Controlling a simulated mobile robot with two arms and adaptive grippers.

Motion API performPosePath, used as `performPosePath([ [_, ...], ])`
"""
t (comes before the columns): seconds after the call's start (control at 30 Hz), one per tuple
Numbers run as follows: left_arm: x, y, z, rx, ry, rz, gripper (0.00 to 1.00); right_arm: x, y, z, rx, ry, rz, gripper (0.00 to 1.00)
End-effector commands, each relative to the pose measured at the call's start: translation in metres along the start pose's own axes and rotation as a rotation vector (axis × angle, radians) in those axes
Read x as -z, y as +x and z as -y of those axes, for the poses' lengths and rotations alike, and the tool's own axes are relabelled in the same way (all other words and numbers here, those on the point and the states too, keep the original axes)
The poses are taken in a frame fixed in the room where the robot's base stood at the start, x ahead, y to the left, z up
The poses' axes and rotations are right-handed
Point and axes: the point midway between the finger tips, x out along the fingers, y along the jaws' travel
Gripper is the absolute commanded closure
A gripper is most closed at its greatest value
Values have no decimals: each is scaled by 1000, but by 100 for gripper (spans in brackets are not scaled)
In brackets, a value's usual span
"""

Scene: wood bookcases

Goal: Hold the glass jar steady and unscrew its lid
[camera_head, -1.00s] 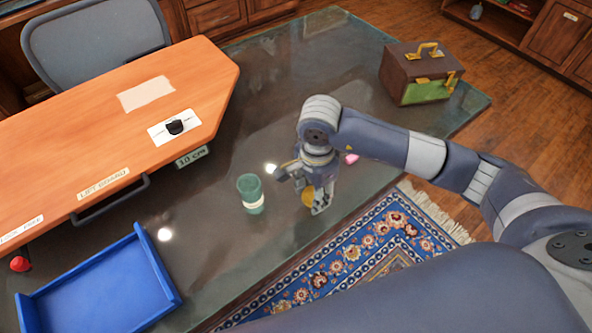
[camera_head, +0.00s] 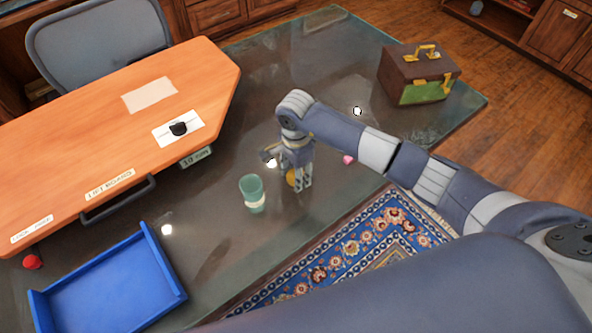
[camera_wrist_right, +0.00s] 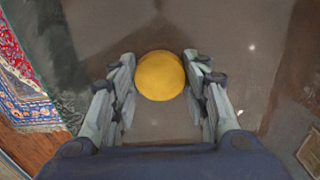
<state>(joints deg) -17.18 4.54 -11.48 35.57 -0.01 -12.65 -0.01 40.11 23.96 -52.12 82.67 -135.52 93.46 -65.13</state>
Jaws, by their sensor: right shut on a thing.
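The green glass jar (camera_head: 252,193), with a pale band low on its side, stands upright on the glass tabletop in the head view. Its top looks open. My right gripper (camera_head: 298,182) is to the right of the jar and apart from it. It is shut on a round yellow lid (camera_head: 291,178). In the right wrist view, the lid (camera_wrist_right: 160,76) sits between the two fingers of my right gripper (camera_wrist_right: 160,62). The jar cannot be made out in the wrist view. My left gripper is not in view.
A blue tray (camera_head: 166,258) lies at the lower left. An orange raised board (camera_head: 70,140) with a handle covers the left side. A brown and green box (camera_head: 420,72) stands at the back right. A small pink thing (camera_head: 348,160) lies right of my gripper.

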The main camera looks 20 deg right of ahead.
Motion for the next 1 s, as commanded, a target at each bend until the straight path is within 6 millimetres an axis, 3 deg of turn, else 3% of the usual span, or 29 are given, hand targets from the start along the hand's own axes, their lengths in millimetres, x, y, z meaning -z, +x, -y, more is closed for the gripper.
performPosePath([
  [0.33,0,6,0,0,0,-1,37,0,5,0,1,1,-1,86],
  [0.37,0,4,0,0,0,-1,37,0,3,0,1,1,-1,51],
  [0.43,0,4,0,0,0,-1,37,0,3,0,1,1,0,38],
  [0.83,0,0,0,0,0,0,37,0,-1,0,0,0,0,38],
  [1.0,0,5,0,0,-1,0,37,1,-23,2,6,-1,-2,38],
])
